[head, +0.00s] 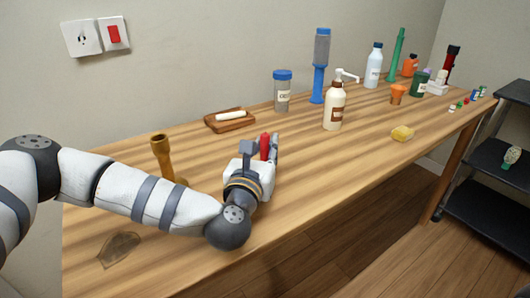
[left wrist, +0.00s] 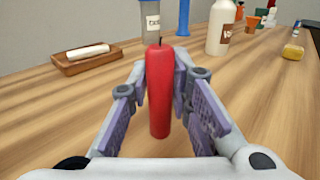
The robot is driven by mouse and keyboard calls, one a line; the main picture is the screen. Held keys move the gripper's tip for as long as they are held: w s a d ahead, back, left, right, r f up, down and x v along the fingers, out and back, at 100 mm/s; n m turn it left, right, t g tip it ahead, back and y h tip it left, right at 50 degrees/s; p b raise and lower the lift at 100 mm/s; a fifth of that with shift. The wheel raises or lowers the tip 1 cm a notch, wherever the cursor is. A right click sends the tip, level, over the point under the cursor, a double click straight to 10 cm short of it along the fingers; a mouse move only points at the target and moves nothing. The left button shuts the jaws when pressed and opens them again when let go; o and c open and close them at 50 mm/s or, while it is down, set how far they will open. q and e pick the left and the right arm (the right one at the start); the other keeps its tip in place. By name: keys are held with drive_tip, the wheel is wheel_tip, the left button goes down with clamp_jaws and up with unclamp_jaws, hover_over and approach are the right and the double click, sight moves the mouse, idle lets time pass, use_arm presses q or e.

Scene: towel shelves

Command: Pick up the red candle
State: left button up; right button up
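The red candle (left wrist: 160,92) stands upright in the middle of the left wrist view, with a dark wick on top. In the head view the candle (head: 265,147) shows just past my left gripper (head: 262,150), partly hidden by it. In the left wrist view the two fingers of my left gripper (left wrist: 163,100) are spread on either side of the candle. A gap shows between the candle and each finger, so the gripper is open and not clamped on it. My right gripper is in neither view.
A wooden tray with a white bar (head: 230,120) lies behind the gripper. A brown candlestick (head: 162,155) stands near my left arm. A blue-lidded jar (head: 282,92), a pump bottle (head: 333,108) and a yellow sponge (head: 402,134) stand further right. The table's front edge is close.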

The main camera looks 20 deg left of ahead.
use_arm(q)
clamp_jaws()
